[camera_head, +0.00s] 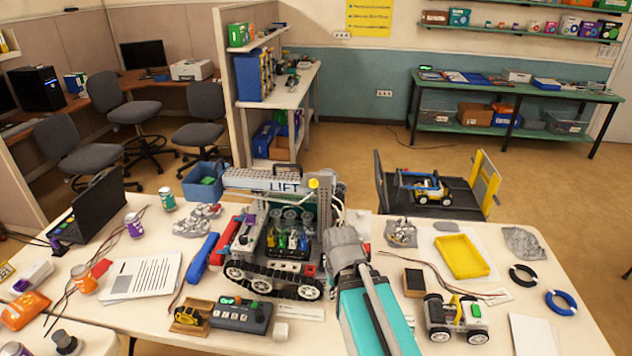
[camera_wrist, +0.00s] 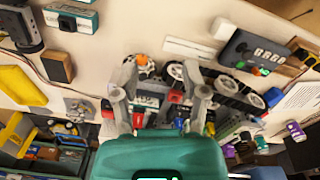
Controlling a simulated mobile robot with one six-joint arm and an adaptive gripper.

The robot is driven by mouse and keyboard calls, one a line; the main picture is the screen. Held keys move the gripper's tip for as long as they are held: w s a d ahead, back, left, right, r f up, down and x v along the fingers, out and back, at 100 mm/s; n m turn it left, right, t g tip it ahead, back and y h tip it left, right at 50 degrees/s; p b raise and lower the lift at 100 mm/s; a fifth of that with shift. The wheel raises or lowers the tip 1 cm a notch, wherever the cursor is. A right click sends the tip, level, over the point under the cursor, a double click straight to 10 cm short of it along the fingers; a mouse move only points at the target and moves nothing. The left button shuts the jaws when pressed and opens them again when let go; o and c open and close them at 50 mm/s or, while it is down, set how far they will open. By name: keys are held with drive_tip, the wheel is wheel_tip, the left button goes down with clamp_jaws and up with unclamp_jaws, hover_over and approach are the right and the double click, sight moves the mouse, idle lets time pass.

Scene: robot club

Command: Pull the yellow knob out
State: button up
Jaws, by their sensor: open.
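The yellow knob (camera_head: 313,183) is a small round piece at the upper right end of the grey LIFT beam (camera_head: 270,182), on the tracked robot model on the table. I cannot make it out in the wrist view, where my gripper may hide it. My gripper (camera_wrist: 162,90) is open, its two grey fingers apart over the model with nothing clearly held between them. In the head view my grey wrist and teal arm stand just right of the model, below the knob; the fingertips are not clear there.
To the right are a yellow tray (camera_head: 461,256), a small wheeled car (camera_head: 456,318) and a blue ring (camera_head: 561,303). A black platform (camera_head: 440,190) stands behind the table.

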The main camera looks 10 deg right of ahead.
drive_tip(key=shift+a, duration=0.1)
drive_tip(key=o, duration=0.3)
drive_tip(key=shift+o, duration=0.2)
drive_tip(key=shift+w+d+f+n+h, duration=0.15)
drive_tip(key=shift+w+d+n+h, duration=0.15)
drive_tip(key=shift+w+n, duration=0.15)
drive_tip(key=w+d+r+n+t+h+b, duration=0.2)
drive_tip(key=w+n+t+h+b, duration=0.15)
drive_tip(key=w+n, duration=0.35)
drive_tip(key=w+d+r+n+t+h+b, duration=0.2)
drive_tip(key=w+d+n+t+h, duration=0.1)
drive_tip(key=w+n+t+h, duration=0.25)
drive_tip(key=w+a+r+n+t+y+b, duration=0.1)
drive_tip(key=w+a+r+n+t+y, duration=0.1)
drive_tip(key=n, duration=0.7)
drive_tip(key=w+a+r+n+t+y+b, duration=0.2)
drive_tip(key=w+a+r+n+t, duration=0.2)
drive_tip(key=n, duration=0.6)
drive_tip(key=w+a+t, duration=0.2)
drive_tip(key=w+a, duration=0.1)
drive_tip(key=w, duration=0.1)
drive_tip(key=shift+w+a+r, duration=0.15)
drive_tip(key=shift+w, duration=0.15)
drive_tip(key=shift+w, duration=0.15)
